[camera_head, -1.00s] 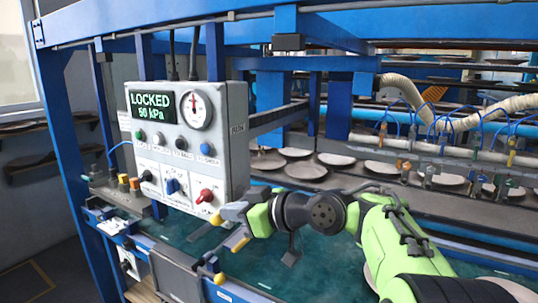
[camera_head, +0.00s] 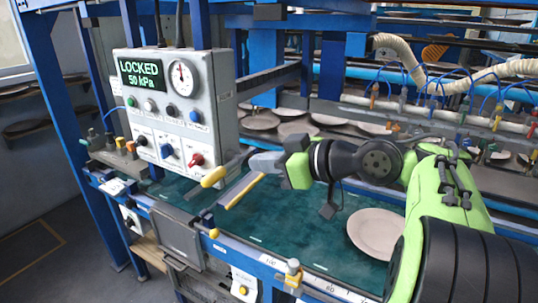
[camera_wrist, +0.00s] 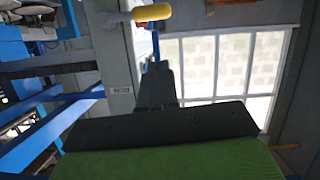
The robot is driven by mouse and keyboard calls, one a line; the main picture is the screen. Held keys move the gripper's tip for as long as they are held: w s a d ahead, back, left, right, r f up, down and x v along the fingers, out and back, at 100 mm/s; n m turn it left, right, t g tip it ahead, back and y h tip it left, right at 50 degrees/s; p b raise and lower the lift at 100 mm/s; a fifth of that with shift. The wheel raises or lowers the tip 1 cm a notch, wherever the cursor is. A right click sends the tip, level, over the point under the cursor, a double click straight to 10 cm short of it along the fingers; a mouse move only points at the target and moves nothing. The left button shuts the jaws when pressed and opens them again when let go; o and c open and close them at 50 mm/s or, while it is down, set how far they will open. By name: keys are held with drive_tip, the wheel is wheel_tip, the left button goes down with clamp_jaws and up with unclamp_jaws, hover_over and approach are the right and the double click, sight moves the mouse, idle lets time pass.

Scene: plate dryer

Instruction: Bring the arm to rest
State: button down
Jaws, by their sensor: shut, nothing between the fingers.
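My gripper (camera_head: 266,162) is at the end of my green and black arm, in the middle of the head view. It looks shut and empty. Its dark fingers also show in the wrist view (camera_wrist: 156,85), pressed together. In the head view it is just right of the control box (camera_head: 178,110), whose screen reads LOCKED and 50 kPa. A yellow-ended lever (camera_head: 213,177) is left of the gripper, and another yellow handle (camera_head: 245,190) shows below it. I cannot tell the exact gap to either.
A teal bed (camera_head: 290,215) lies below the arm, with a pale plate (camera_head: 375,233) on its right part. Racks with several plates, hoses and coloured fittings stand behind. A blue post (camera_head: 60,100) stands at left. Open floor (camera_head: 35,240) shows at lower left.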

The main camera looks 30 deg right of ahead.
drive_tip(key=shift+s+d+r, duration=0.1)
drive_tip(key=shift+s, duration=0.1)
idle(0.4)
drive_tip(key=s+a+f+m+g+h+p, duration=0.2)
drive_tip(key=s+a+f+g+h, duration=0.15)
drive_tip(key=a+f, duration=0.4)
drive_tip(key=s+f+m+g+h, duration=0.1)
drive_tip(key=s+f+m+h, duration=0.1)
drive_tip(key=s, duration=0.6)
drive_tip(key=s+f+m+g+h+p, duration=0.1)
drive_tip(key=s+f+m+g+h, duration=0.1)
drive_tip(key=s, duration=0.6)
wheel_tip(320, 180, down, 3)
drive_tip(key=shift+s+d+r+m, duration=0.1)
drive_tip(key=shift+s+d+m, duration=0.2)
drive_tip(key=shift+m, duration=0.4)
